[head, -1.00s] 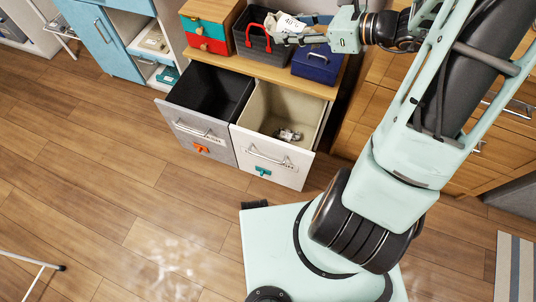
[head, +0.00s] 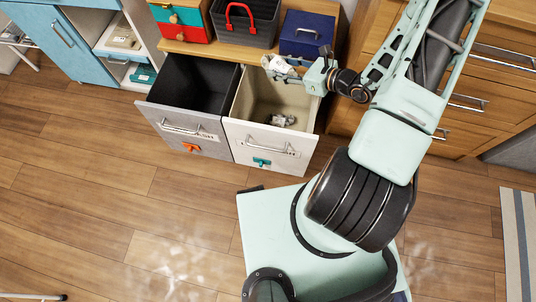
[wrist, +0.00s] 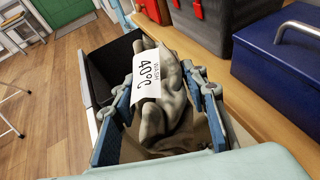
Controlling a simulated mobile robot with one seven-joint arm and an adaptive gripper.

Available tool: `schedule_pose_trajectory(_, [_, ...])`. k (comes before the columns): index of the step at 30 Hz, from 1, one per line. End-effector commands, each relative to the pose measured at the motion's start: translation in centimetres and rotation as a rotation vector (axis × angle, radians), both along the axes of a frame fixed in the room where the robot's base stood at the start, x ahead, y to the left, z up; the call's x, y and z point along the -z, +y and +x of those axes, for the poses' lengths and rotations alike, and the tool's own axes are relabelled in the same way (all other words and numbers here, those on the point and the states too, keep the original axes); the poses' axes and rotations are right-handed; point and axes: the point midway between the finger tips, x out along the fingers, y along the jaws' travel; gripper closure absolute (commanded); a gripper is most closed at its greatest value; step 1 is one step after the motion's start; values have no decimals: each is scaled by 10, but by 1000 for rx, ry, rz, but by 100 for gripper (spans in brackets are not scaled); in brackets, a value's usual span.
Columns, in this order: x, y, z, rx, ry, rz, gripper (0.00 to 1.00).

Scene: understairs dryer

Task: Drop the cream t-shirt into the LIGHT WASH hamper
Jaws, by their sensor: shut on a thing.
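The cream t-shirt (head: 276,65) is a crumpled bundle in my gripper (head: 290,72), over the back part of the right-hand pull-out hamper. In the wrist view the t-shirt (wrist: 178,108) lies between the two fingers of my gripper (wrist: 163,95), with a white tag reading "WASH 40°C". The right-hand hamper (head: 262,147) is pulled open, with a cream inside, a pale front and a teal clip; its label is too small to read. A crumpled light-coloured item (head: 284,120) lies inside it.
The left-hand hamper (head: 184,128), dark inside with a grey front and orange clip, is also open. On the wooden top behind stand a dark caddy with a red handle (head: 247,24), a blue box (head: 305,36) and a teal-and-red drawer box (head: 182,22).

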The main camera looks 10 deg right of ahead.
Motion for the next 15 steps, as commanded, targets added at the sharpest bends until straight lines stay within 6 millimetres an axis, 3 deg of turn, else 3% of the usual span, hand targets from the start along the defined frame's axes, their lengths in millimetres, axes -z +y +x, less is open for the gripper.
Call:
schedule_pose_trajectory(1, [19, 2, -3, 9, 7, 2, 87])
schedule_pose_trajectory(4, [41, 5, -7, 21, 12, -4, 87])
schedule_pose_trajectory(15, [70, 7, -11, 28, 16, -11, 87])
